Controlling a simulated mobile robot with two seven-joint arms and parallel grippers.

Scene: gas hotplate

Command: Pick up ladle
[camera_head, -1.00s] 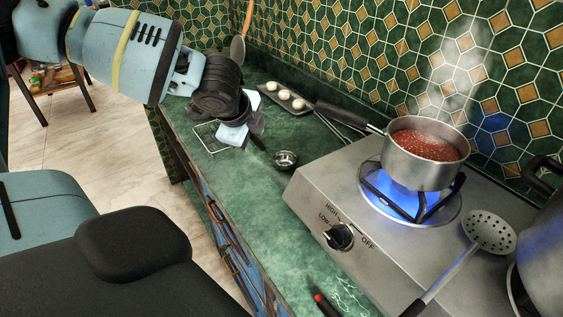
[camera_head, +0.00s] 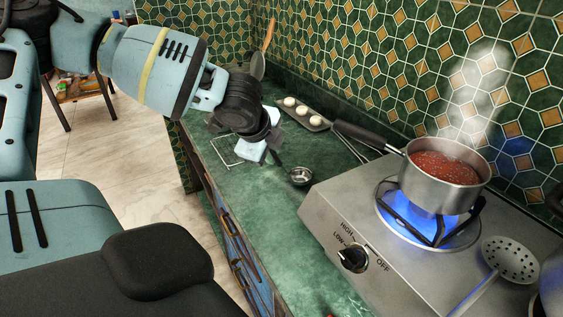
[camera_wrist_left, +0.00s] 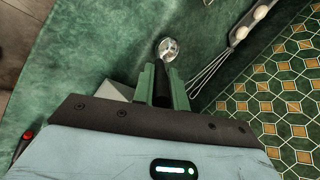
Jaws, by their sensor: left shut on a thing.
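The ladle (camera_head: 300,176) is small, with a shiny metal bowl and a dark handle. It is at the counter, left of the hotplate. In the left wrist view its bowl (camera_wrist_left: 168,48) lies just beyond the fingertips. My left gripper (camera_head: 270,150) is shut on the dark handle. In the left wrist view the green fingers (camera_wrist_left: 162,86) sit on both sides of it. I cannot tell whether the ladle is clear of the counter. My right gripper is not in view.
A steaming pot of red sauce (camera_head: 440,180) stands on the lit burner of the hotplate (camera_head: 335,215). A skimmer (camera_head: 512,260) lies at the right. A whisk (camera_wrist_left: 212,72) and a tray with white round items (camera_head: 303,112) lie nearby. The counter in front (camera_head: 265,215) is clear.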

